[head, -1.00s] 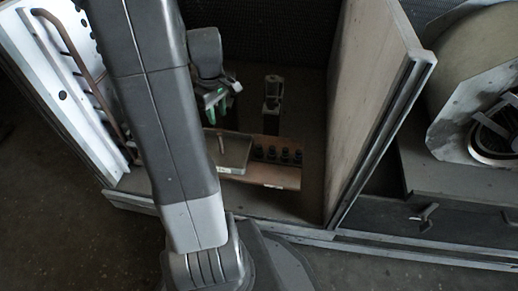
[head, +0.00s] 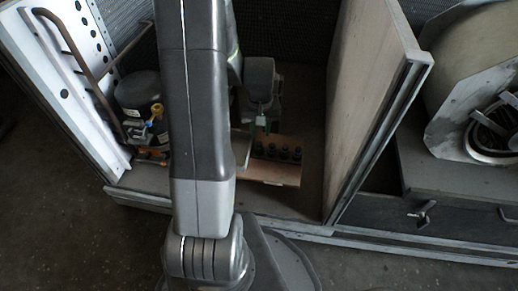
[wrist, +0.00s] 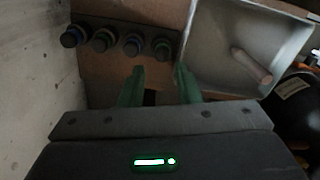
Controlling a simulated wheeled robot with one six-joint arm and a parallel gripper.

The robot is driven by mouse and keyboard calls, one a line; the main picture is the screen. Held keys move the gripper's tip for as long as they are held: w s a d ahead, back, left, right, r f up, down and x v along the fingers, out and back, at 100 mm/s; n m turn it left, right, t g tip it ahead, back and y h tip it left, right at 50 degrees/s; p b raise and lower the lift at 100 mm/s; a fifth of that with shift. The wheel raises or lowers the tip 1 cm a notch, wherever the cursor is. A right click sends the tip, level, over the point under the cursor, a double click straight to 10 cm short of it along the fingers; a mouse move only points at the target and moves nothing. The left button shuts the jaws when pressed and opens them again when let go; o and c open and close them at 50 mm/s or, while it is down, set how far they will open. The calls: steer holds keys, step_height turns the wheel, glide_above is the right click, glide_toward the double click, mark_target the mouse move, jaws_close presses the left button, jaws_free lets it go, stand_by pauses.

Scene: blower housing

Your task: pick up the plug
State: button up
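Several dark plugs stand in a row on a brown board (head: 282,172), and they show in the head view (head: 272,150). In the wrist view the row crosses the top left; the nearest plug to my fingers (wrist: 162,48) is its right-hand one. My gripper (wrist: 159,75) has two green fingers, spread apart with nothing seen between them. Its fingertips point toward the board, just below the right end of the row in the picture. In the head view my gripper (head: 262,122) is above the back of the row.
A grey metal tray (wrist: 205,65) holding a tan cylinder (wrist: 252,66) is beside the row. A pale panel (head: 368,110) stands to the right. A dark tank with brass fittings (head: 140,98) and a bent copper pipe (head: 85,65) are at left.

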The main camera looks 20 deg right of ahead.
mark_target(259, 143)
step_height(259, 143, down, 6)
steer(key=b, duration=0.2)
steer(key=shift+w+a+b, duration=0.15)
steer(key=shift+b, duration=0.2)
jaws_close()
